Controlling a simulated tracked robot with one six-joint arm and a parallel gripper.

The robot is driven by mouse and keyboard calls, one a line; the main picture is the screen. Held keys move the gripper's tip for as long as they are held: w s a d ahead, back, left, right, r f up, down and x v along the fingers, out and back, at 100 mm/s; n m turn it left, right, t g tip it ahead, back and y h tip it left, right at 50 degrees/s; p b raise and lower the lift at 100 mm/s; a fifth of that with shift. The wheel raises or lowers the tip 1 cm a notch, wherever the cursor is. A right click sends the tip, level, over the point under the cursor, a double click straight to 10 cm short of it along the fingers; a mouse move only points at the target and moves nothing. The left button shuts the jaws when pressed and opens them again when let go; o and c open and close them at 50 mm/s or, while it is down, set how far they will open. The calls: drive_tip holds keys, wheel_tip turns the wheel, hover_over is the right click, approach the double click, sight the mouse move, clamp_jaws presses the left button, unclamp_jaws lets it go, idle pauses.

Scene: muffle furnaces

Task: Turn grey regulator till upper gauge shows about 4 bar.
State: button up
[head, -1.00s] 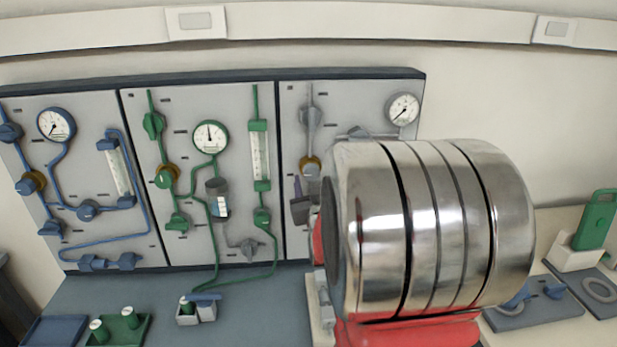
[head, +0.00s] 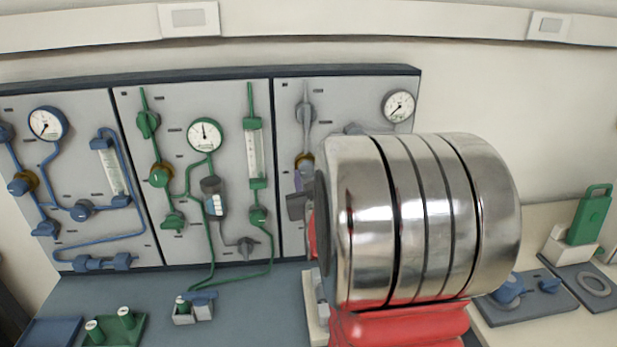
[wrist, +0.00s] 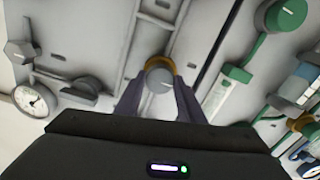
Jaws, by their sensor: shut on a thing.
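The grey regulator (wrist: 158,78) has a round grey knob with a brass-coloured collar on the right-hand panel. My gripper (wrist: 158,84) has one dark finger on each side of this knob and is shut on it in the wrist view. In the head view, the regulator (head: 304,160) is partly hidden by my gripper (head: 298,186) and arm. The upper gauge (head: 398,105) is a white round dial at the panel's top right. It also shows at the left of the wrist view (wrist: 35,99). Its thin needle points toward lower left in the head view, but the scale is too small to read.
A grey valve (head: 305,114) sits above the regulator. A green panel section (head: 232,105) with its own gauge (head: 204,134) adjoins on the left, then a blue section (head: 75,95). Small blocks and trays stand on the bench below. My arm hides the panel's lower right.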

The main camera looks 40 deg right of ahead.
drive_tip(key=shift+m, duration=0.3)
drive_tip(key=m, duration=1.2)
drive_tip(key=shift+f, duration=0.1)
drive_tip(key=m, duration=0.5)
drive_tip(key=shift+f+m, duration=0.1)
drive_tip(key=shift+m, duration=1.9)
drive_tip(key=o, duration=1)
drive_tip(key=shift+o, duration=0.2)
